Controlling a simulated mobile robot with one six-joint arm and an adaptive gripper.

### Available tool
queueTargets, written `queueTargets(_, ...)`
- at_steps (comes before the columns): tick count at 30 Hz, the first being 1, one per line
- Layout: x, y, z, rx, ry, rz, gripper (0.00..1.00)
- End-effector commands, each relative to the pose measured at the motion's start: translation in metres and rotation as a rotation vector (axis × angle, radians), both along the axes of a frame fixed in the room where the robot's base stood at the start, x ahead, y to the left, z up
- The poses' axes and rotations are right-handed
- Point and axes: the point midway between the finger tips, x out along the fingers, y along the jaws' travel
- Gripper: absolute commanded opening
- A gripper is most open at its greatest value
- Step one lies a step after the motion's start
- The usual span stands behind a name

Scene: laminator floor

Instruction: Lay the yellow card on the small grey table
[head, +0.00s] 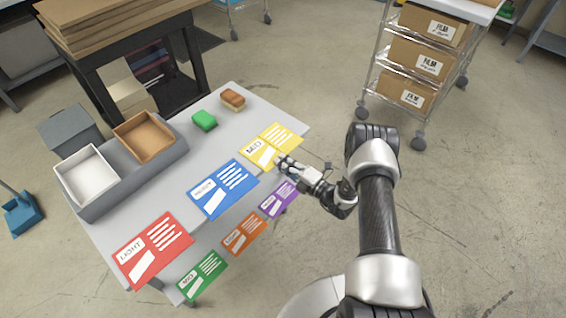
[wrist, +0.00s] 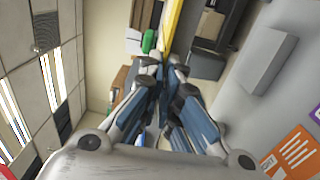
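The yellow card (head: 271,147) is at the far right end of a grey table (head: 190,137), at its front edge. In the wrist view the card shows edge-on as a yellow strip (wrist: 172,22) running away from my fingertips. My gripper (head: 281,160) is at the card's near edge. In the wrist view its fingers (wrist: 164,68) are close together, shut on the card's edge. I cannot tell whether the card touches the tabletop. The head view shows no other small grey table clearly.
A blue card (head: 223,189) and a red card (head: 153,250) lie along the front. Purple (head: 280,199), orange (head: 244,235) and green (head: 202,276) cards sit lower. A green block (head: 204,121), a sponge (head: 233,99) and bins (head: 87,178) stand behind. The floor at right is clear up to a box rack (head: 420,65).

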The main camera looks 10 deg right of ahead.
Motion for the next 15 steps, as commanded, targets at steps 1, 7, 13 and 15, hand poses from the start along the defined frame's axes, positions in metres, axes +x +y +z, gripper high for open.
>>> queueTargets(1,-0.0001,0.0001,-0.0003,-0.001,0.002,0.0,0.07)
queueTargets(7,-0.0001,0.0001,0.0001,-0.001,0.001,0.0,0.2)
queueTargets(13,-0.0001,0.0001,0.0001,-0.001,0.001,0.0,0.25)
queueTargets(15,-0.0001,0.0001,0.0001,-0.001,0.001,0.0,0.25)
